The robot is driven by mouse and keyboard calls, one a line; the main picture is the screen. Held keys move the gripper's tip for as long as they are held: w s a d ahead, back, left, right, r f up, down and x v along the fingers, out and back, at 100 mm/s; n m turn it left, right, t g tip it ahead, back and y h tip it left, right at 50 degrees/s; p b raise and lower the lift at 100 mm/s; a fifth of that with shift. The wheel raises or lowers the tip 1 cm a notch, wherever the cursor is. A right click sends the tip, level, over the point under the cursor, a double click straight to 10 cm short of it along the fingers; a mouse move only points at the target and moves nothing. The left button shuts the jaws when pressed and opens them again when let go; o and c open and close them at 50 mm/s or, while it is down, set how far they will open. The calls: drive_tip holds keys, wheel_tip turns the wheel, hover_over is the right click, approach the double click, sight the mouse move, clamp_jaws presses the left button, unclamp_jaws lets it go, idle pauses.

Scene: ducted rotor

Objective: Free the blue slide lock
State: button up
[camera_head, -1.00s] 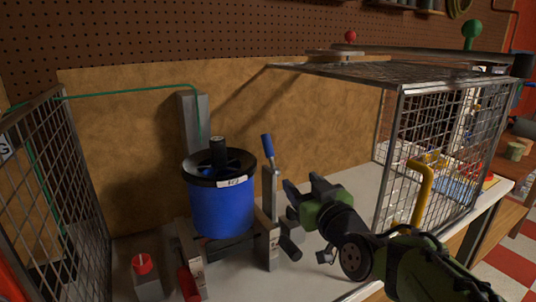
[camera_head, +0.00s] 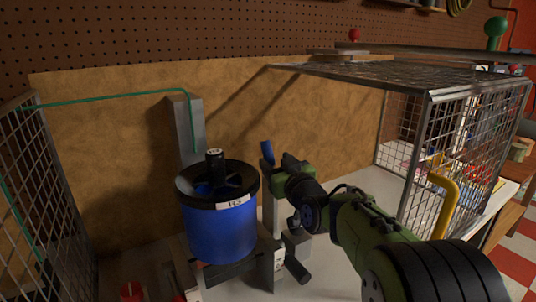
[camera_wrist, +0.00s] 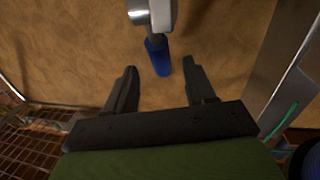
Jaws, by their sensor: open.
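A blue-handled lever, which looks like the slide lock (camera_head: 267,153), stands upright on a grey post right of the blue ducted rotor (camera_head: 220,232). In the wrist view the blue handle (camera_wrist: 156,57) hangs from a grey metal part, and its tip appears in the gap between my fingertips. My gripper (camera_head: 280,168) is open, just right of the lever in the head view. In the wrist view both fingers (camera_wrist: 160,72) are spread with nothing gripped. No contact with the handle is visible. The gripper partly hides the lever's lower part in the head view.
A wire mesh cage panel (camera_head: 48,215) stands at left, and a mesh cage with a yellow handle (camera_head: 442,200) at right. A grey column (camera_head: 186,130) with a green line rises behind the rotor. A red knob (camera_head: 132,291) sits front left.

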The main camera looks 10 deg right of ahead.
sight(270, 156)
drive_tip(key=w, duration=0.4)
drive_tip(key=w+a, duration=0.1)
drive_tip(key=shift+w, duration=0.4)
clamp_jaws()
